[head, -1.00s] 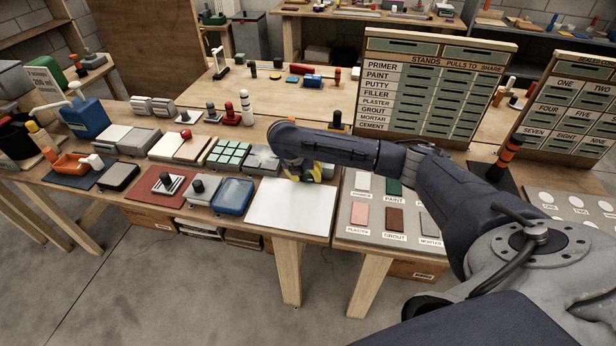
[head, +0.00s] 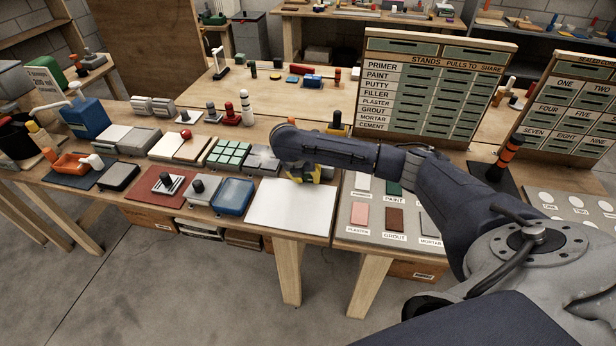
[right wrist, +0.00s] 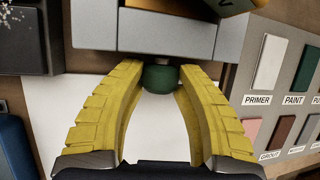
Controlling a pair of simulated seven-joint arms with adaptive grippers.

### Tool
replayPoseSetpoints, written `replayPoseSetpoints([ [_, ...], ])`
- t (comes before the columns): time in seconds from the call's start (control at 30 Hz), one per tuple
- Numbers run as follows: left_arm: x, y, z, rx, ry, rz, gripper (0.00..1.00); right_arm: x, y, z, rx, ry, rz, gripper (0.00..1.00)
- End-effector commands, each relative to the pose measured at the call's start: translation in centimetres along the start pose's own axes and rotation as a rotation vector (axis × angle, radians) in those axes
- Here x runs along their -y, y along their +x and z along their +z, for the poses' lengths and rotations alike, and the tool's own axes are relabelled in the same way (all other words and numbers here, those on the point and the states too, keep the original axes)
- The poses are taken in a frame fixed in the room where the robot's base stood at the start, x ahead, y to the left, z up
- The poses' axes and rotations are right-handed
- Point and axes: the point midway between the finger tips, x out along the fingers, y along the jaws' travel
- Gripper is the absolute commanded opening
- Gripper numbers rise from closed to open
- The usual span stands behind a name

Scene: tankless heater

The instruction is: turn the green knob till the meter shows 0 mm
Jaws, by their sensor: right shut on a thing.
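The green knob (right wrist: 160,79) shows in the right wrist view, on the front of a grey box (right wrist: 145,30). My right gripper (right wrist: 160,72) has its two yellow fingers on either side of the knob, their tips closed on it. In the head view my right gripper (head: 305,174) is a small yellow patch under the dark arm, and the knob is hidden there. A piece of a yellow-rimmed dial with a dark face (right wrist: 225,5) shows at the top of the wrist view; its reading cannot be made out. My left gripper is in neither view.
A white board (head: 290,210) lies on the bench just in front of the grey box. A blue tray (head: 233,196) stands to its left. A board with labelled colour tiles (head: 362,215) lies to the right. A tall label rack (head: 430,90) stands behind.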

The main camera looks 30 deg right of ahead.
Motion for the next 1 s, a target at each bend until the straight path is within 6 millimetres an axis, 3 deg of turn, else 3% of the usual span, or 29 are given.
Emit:
replayPoseSetpoints([
  [1.0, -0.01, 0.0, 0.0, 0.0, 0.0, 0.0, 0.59, 0.24, 0.21, -0.2, -0.004, 0.132, 0.319, 0.04],
])
